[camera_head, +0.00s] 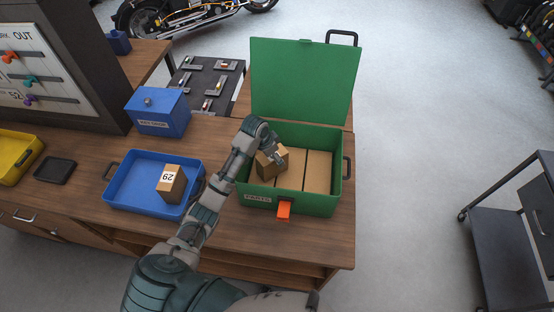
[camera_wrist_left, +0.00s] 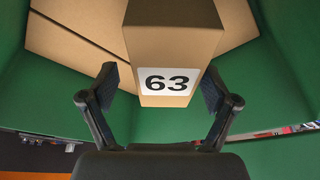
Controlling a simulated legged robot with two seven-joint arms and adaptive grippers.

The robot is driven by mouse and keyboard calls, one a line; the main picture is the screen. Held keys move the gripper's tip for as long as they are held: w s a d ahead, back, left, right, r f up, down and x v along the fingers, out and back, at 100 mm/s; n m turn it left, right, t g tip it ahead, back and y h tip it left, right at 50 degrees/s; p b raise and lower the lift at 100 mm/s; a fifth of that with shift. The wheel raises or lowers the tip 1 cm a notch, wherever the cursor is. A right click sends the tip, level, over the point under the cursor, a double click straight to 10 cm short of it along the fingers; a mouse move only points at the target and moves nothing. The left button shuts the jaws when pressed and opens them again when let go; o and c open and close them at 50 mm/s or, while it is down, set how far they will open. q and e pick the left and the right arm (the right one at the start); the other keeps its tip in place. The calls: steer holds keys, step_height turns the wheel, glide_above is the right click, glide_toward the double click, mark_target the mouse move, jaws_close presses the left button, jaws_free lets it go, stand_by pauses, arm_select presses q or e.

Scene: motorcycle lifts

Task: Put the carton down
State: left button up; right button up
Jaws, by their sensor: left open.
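A brown carton (camera_head: 268,164) is at the left inside the open green parts box (camera_head: 290,205). My left gripper (camera_head: 275,153) reaches into the box at this carton. In the left wrist view its open fingers (camera_wrist_left: 160,88) stand on either side of the carton's near end, with gaps visible. The carton's underside is hidden, so I cannot tell what it rests on. My right gripper is not in view.
Larger flat brown surfaces (camera_head: 318,172) fill the box's right part. Its raised lid (camera_head: 303,82) stands behind, and an orange latch (camera_head: 284,210) hangs in front. A blue tray (camera_head: 130,197) holds a carton labelled 29 (camera_head: 171,184). A blue lidded box (camera_head: 158,112) stands behind the tray.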

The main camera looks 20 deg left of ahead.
arm_select(q)
steer(key=v, duration=0.3)
steer(key=b+v, duration=0.1)
steer(key=v, duration=0.3)
steer(key=shift+a, duration=0.25)
steer(key=shift+s+r, duration=0.2)
steer(key=shift+r, duration=0.5)
steer(key=shift+d, duration=0.1)
